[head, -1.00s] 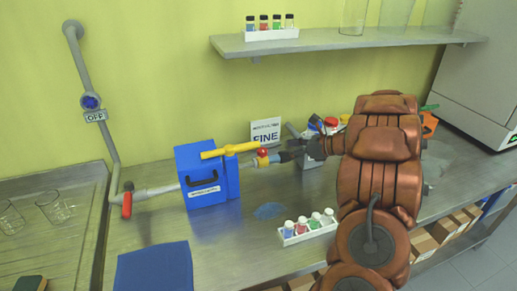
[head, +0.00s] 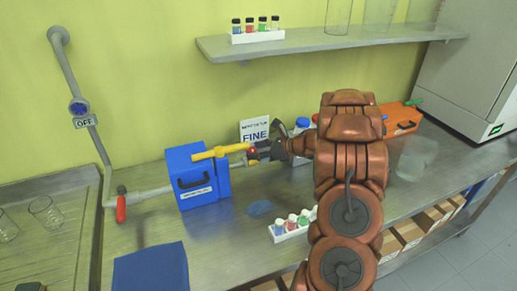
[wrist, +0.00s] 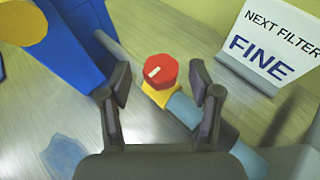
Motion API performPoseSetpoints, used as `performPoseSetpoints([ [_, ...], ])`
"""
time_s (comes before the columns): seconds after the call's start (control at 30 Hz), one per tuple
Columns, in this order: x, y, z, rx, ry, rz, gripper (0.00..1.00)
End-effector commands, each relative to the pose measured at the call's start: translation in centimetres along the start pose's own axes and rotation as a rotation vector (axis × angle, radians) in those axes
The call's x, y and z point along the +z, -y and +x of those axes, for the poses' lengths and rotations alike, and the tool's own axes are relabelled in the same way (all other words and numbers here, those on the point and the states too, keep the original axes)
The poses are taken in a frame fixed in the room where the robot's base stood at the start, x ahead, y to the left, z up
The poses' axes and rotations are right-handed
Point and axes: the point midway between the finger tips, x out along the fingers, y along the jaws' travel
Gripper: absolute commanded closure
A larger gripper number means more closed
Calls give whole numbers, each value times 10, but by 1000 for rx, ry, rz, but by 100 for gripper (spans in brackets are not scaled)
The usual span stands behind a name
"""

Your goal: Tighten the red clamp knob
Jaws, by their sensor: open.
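The red clamp knob (wrist: 160,70) has a white mark on its top and sits on a yellow clamp (wrist: 158,95) around a pipe joint. In the wrist view my gripper (wrist: 160,84) is open, with one dark finger on each side of the knob. In the head view my gripper (head: 259,153) is at the clamp, just right of the blue filter box (head: 198,194), and largely hides the knob. A yellow handle (head: 220,151) lies across the top of the box.
A "FINE" sign (head: 254,131) stands behind the clamp. A white rack of vials (head: 290,231) stands in front on the bench. A pipe with a red valve lever (head: 121,207) runs left of the box. A blue mat (head: 152,270) lies at the front left.

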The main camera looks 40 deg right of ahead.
Motion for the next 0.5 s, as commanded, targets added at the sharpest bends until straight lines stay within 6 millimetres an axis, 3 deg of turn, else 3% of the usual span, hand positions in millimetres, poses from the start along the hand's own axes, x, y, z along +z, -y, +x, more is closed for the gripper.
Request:
performPoseSetpoints([
  [0.17, 0, 0, 0, -1, 0, 0, 39],
  [0.5, 0, 0, -1, 0, 0, 0, 74],
])
